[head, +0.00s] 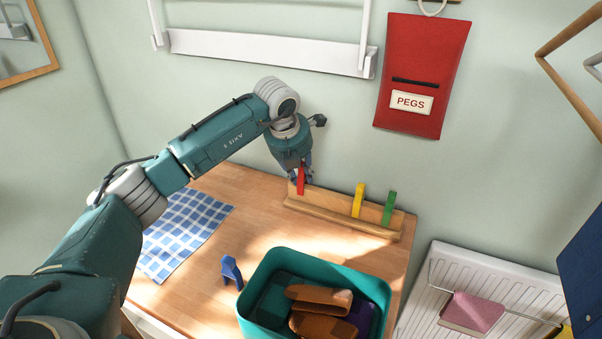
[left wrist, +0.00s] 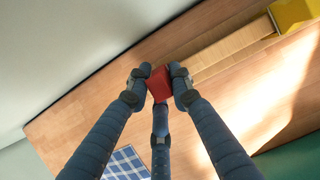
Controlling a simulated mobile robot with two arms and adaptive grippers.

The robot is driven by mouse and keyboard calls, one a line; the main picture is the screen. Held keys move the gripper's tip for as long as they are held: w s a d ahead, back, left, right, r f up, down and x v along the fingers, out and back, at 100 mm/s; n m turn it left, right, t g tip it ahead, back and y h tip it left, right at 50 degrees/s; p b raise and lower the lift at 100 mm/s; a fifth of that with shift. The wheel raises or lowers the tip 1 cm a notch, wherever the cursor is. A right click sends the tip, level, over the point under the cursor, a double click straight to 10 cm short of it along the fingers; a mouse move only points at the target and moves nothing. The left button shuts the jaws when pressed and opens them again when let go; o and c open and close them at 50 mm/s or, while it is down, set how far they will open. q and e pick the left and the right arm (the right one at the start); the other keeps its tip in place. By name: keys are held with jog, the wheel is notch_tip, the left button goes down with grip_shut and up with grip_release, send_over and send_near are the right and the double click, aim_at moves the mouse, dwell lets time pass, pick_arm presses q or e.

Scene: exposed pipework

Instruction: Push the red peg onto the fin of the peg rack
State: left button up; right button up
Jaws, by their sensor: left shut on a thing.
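The wooden peg rack (head: 330,208) stands on the worktop against the wall, with a long raised fin. A yellow peg (head: 358,200) and a green peg (head: 389,208) sit on its fin toward the right. My left gripper (head: 302,178) points down over the rack's left end. It is shut on the red peg (head: 301,181), which also shows between the fingertips in the left wrist view (left wrist: 159,85). The peg is at the left end of the rack (left wrist: 235,47); I cannot tell whether it straddles the fin. My right gripper is in neither view.
A teal bin (head: 262,317) with brown items stands at the front. A small blue object (head: 231,271) and a checked cloth (head: 185,235) lie to its left. A red pouch (head: 422,75) marked PEGS hangs on the wall. The worktop between cloth and rack is clear.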

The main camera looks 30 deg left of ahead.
pick_arm(q)
jog(key=shift+f, duration=0.2)
jog(key=o, duration=1)
jog(key=shift+r, duration=0.1)
jog(key=shift+r+p, duration=2.2)
jog(key=shift+r, duration=1.25)
jog(key=shift+f, duration=0.1)
